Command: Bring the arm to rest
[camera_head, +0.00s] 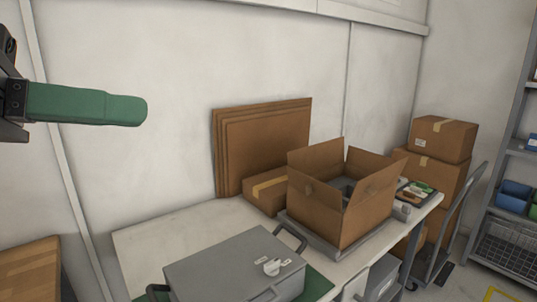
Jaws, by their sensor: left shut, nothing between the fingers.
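My left gripper (138,110) comes in from the left edge, high in front of the white wall. Its green fingers lie together and point right, with nothing between them. It is apart from the table and everything on it. Part of its dark mount shows at the left edge. My right gripper is not in view.
A white table (165,242) holds a grey case (225,272) on a green mat, an open cardboard box (325,215) and flat cardboard sheets (262,145). Stacked boxes (440,140) on a cart and a shelf rack (505,205) stand right. A brown box (30,270) is lower left.

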